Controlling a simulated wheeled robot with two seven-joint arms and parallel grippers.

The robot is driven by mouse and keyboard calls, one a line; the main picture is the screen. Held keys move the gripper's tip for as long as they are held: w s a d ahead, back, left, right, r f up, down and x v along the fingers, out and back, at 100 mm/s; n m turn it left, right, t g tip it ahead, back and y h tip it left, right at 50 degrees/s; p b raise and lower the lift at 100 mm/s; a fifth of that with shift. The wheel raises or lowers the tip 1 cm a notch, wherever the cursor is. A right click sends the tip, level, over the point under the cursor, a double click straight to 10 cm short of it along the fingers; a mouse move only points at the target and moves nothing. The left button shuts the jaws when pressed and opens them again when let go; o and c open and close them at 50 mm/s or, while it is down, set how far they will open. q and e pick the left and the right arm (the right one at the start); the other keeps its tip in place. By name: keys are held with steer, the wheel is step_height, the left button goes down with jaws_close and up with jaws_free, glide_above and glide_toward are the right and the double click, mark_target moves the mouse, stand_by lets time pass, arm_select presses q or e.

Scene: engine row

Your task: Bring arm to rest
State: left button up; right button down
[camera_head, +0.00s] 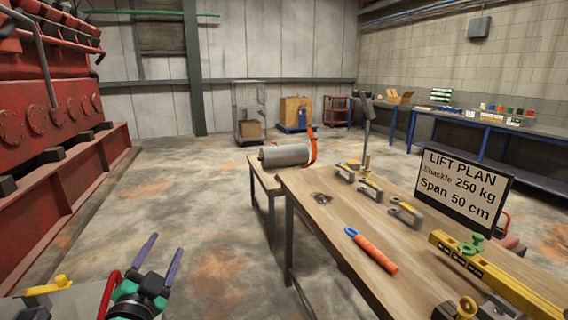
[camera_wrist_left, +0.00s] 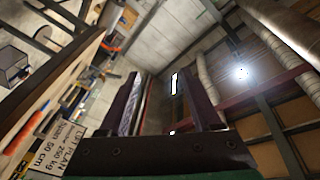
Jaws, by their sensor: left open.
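My left gripper (camera_head: 166,245) is low in the head view, left of the workbench and over the floor, with its two purple fingers pointing up and apart. It is open with nothing between the fingers. In the left wrist view its fingers (camera_wrist_left: 160,85) stand apart against the wall and ceiling, and the sign and bench show tilted at the left. My right gripper is in neither view.
The wooden workbench (camera_head: 310,210) carries shackles (camera_head: 405,211), an orange-handled tool (camera_head: 372,250), a yellow beam (camera_head: 490,275) and a lift plan sign (camera_head: 462,186). A grey roller (camera_head: 285,155) lies behind. The red engine (camera_head: 50,110) stands left. Floor between is clear.

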arm_select(q)
steer(key=s+a+f+n+g+y, duration=0.1)
steer(key=s+f+n+g, duration=0.3)
steer(key=f, duration=0.5)
steer(key=s+a+f+n+g, duration=0.1)
steer(key=s+f+g, duration=0.4)
steer(key=f, duration=0.4)
steer(key=s+d+f+n+g+h, duration=0.1)
steer(key=s+d+f+g, duration=0.15)
steer(key=s+f, duration=0.3)
steer(key=s+d+f+g+h, duration=0.2)
steer(key=s+f+g, duration=0.2)
steer(key=s, duration=0.2)
step_height(320, 180, down, 23)
steer(key=s+g, duration=0.1)
steer(key=s, duration=0.2)
steer(key=s+a+f+g, duration=0.1)
steer(key=s+a+f, duration=0.2)
steer(key=s+f, duration=1.1)
steer(key=shift+s+y, duration=0.3)
steer(key=shift+s, duration=0.8)
steer(key=shift+s+a+f, duration=0.1)
steer(key=shift+s, duration=0.15)
steer(key=shift+c, duration=0.3)
